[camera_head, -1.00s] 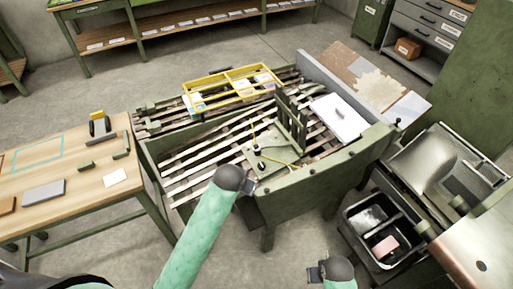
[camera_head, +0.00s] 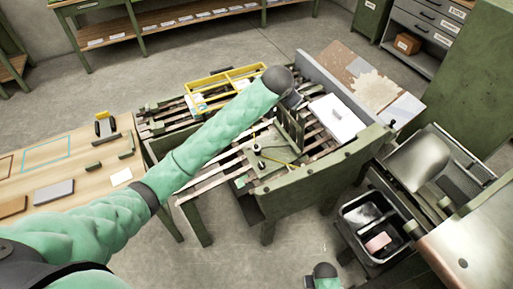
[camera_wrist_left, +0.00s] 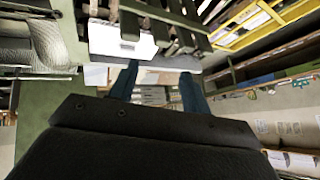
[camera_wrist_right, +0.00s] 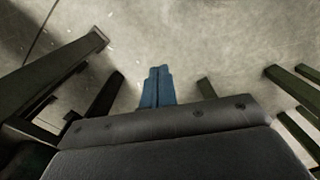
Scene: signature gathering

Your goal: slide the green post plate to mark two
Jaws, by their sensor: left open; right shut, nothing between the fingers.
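The green post plate (camera_head: 291,132), with upright posts, stands on the slatted bed of the green bench (camera_head: 305,190). My left arm reaches over the bed, and its gripper (camera_head: 293,102) is at the top of the posts; I cannot tell whether it touches them. In the left wrist view the left gripper (camera_wrist_left: 158,88) is open, with nothing seen between its blue fingers. Dark green uprights show beyond them near the top. My right gripper (camera_wrist_right: 158,85) is shut and empty over the floor; it shows at the bottom of the head view (camera_head: 323,270). I cannot make out mark two.
A yellow frame (camera_head: 232,78) lies on the bed's far side. A white board (camera_head: 338,118) lies right of the posts. A black-knobbed fixture (camera_head: 257,150) and yellow cord are near the front. A wooden table (camera_head: 90,185) stands left, a black bin (camera_head: 372,218) right.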

